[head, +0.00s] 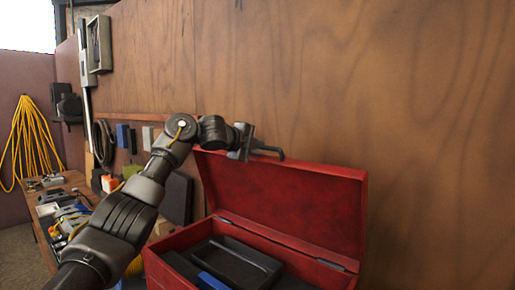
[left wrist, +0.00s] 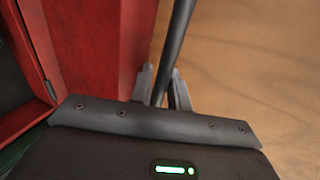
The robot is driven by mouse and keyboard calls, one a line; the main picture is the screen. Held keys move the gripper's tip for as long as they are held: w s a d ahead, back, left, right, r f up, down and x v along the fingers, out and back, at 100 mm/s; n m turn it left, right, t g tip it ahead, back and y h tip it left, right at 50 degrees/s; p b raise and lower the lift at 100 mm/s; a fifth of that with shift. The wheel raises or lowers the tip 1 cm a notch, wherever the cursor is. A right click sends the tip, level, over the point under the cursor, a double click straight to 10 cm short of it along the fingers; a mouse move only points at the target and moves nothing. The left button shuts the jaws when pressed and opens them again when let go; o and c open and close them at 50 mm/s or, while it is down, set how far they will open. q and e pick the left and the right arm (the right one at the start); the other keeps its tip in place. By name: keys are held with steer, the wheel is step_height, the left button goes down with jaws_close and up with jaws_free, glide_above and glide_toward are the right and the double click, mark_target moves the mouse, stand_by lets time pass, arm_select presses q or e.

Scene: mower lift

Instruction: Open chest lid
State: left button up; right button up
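The red chest (head: 352,280) stands at the lower right in the head view. Its lid (head: 300,205) is raised and tilted back toward the wooden wall, with the hinges showing along the rear edge. A dark bar handle (head: 270,151) sits at the lid's top edge. My left gripper (head: 247,146) is at the left part of that edge. In the left wrist view, its fingers (left wrist: 164,88) are close together on both sides of the dark handle bar (left wrist: 179,40), and the red lid (left wrist: 95,50) shows beside them. My right gripper is in neither view.
A wooden wall (head: 420,110) rises close behind the lid. A cluttered workbench (head: 62,190) stands at the left, with a coiled yellow cord (head: 30,145) beyond it.

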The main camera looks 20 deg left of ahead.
arm_select(q)
steer(key=shift+s+a+b, duration=0.15)
steer(key=shift+s+b, duration=0.05)
steer(key=shift+b, duration=0.15)
steer(key=b+v, duration=0.6)
steer(key=v, duration=0.4)
steer(key=shift+r, duration=0.2)
steer(key=shift+s, duration=0.15)
